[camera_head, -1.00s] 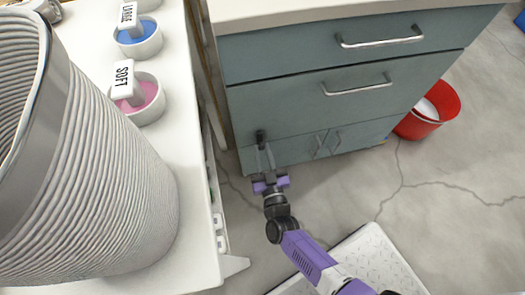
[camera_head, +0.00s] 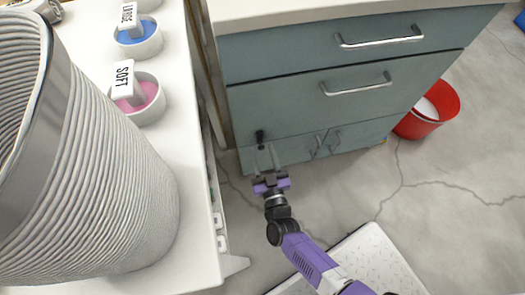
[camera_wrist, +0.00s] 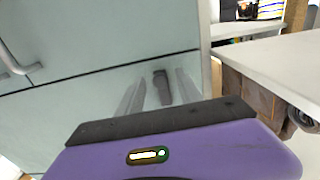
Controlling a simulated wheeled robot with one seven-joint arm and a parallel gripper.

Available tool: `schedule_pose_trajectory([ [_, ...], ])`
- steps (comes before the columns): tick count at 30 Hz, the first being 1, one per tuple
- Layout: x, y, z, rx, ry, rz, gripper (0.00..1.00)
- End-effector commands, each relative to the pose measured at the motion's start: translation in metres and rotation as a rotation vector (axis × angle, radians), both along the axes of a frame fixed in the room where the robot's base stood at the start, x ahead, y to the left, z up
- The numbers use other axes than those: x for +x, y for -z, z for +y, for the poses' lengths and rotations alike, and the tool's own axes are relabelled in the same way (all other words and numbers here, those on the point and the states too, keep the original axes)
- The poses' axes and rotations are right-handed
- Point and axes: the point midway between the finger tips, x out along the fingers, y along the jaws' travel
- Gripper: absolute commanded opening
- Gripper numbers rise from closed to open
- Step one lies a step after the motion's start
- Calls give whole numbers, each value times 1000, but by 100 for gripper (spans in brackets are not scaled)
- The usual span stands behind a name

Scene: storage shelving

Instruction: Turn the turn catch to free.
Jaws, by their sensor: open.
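The turn catch (camera_head: 260,136) is a small dark piece on the grey-green cabinet front, at the seam below the lower wide drawer, near the cabinet's left edge in the head view. In the wrist view the catch (camera_wrist: 162,88) shows as a short dark bar, close to upright in the picture, between my two fingers. My gripper (camera_head: 267,157) is open, with pale fingers pointing at the cabinet just below the catch in the head view. In the wrist view the gripper (camera_wrist: 159,92) has one finger on each side of the catch, with visible gaps. I cannot tell the exact depth.
Lower doors with bar handles (camera_head: 326,142) are right of my gripper. Drawer handles (camera_head: 357,84) stick out above. A white table (camera_head: 205,262) with a ribbed basket (camera_head: 120,200) stands close on the left.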

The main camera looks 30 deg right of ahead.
Motion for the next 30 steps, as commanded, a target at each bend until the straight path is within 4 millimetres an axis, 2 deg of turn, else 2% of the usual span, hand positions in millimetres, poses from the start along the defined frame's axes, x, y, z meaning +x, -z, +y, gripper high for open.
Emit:
schedule_pose_trajectory([
  [12,-59,0,20,0,-1,2,42],
  [18,-68,0,22,1,0,2,42],
  [30,-68,0,22,0,-1,1,42],
])
